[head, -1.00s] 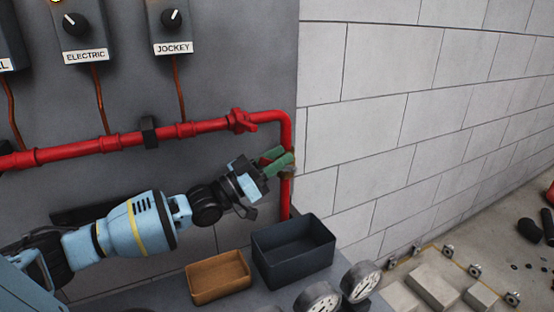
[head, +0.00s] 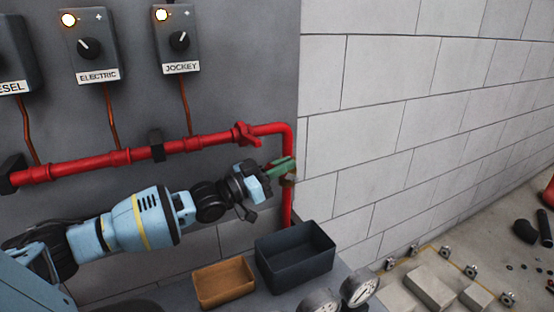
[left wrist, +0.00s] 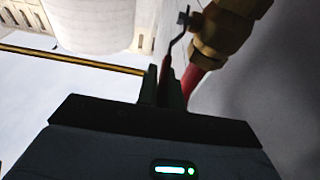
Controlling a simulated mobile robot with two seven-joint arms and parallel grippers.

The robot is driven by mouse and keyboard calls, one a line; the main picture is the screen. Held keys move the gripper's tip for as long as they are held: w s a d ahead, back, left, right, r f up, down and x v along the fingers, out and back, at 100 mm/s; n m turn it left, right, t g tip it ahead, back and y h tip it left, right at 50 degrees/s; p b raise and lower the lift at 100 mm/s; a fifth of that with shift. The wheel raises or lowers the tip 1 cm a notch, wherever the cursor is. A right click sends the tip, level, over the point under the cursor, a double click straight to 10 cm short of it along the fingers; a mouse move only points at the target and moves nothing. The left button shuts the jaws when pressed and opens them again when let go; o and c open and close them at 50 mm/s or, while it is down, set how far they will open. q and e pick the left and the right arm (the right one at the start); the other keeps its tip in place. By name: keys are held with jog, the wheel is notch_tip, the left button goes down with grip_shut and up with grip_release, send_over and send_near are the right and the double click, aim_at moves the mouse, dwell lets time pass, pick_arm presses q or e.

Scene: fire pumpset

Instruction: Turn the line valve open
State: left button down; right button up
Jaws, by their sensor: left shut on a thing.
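The line valve (head: 289,180) is a brass body on the vertical red pipe near the wall corner, partly hidden by my gripper in the head view. In the left wrist view the brass valve body (left wrist: 222,30) shows at top right, with a thin red lever (left wrist: 174,48) running from its bolt down between my fingers. My left gripper (head: 284,164) has green fingers and is shut on the lever; it also shows in the left wrist view (left wrist: 164,88). The far end of the lever is hidden between the fingers. My right gripper is in neither view.
A dark open bin (head: 295,258) and a brown tray (head: 223,283) stand below the arm. Pressure gauges (head: 360,289) are at the bottom. A horizontal red pipe (head: 130,155) runs along the grey panel above the arm, under the ELECTRIC (head: 90,47) and JOCKEY (head: 177,40) boxes.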

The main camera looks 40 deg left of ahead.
pick_arm(q)
jog(key=shift+w+d+r+g+p, duration=0.1)
jog(key=shift+w+r+g+p, duration=0.15)
jog(key=shift+r+p, duration=0.35)
jog(key=shift+w+d+g, duration=0.1)
jog(key=shift+g, duration=0.35)
jog(key=shift+w+f+g+y+p, duration=0.2)
jog(key=shift+g+y+p, duration=0.15)
jog(key=shift+p, duration=0.2)
jog(key=shift+y, duration=0.25)
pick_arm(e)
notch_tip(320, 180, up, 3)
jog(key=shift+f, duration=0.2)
pick_arm(q)
jog(key=shift+f, duration=0.1)
jog(key=c, duration=1.5)
grip_release()
jog(key=shift+c, duration=0.2)
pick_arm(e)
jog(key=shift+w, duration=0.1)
